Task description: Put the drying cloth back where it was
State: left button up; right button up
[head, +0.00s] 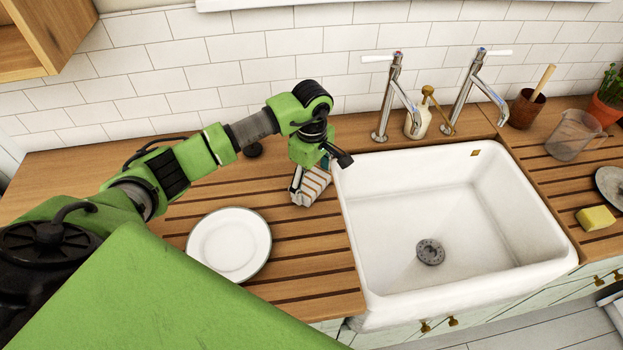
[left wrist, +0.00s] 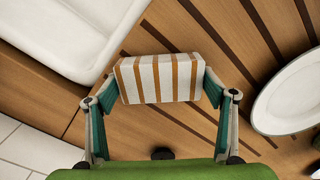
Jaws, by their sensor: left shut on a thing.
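The drying cloth (head: 311,188) is a small folded bundle, white with orange-brown stripes. It is at the wooden drainboard, just left of the sink's left rim. In the left wrist view the cloth (left wrist: 160,78) sits between both fingers. My left gripper (head: 309,179) points down and is shut on the cloth; the left wrist view shows its two fingertips (left wrist: 161,88) pressed to the cloth's ends. I cannot tell whether the cloth touches the wood. My right gripper is not in view.
A white plate (head: 229,245) lies on the slatted drainboard (head: 305,270), left of the cloth. The white sink (head: 400,220) is empty. Two taps (head: 392,95) and a soap bottle (head: 417,122) stand behind it. A yellow sponge (head: 596,218) and a clear jug (head: 573,135) are at right.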

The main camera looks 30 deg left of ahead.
aim_at(312, 181)
pick_arm(q)
jog(key=shift+f, duration=0.15)
jog(key=o, duration=0.9)
jog(key=shift+o, duration=0.2)
jog(key=shift+r, duration=0.35)
notch_tip(312, 181, up, 12)
jog(key=b, duration=0.3)
jog(key=shift+f, duration=0.2)
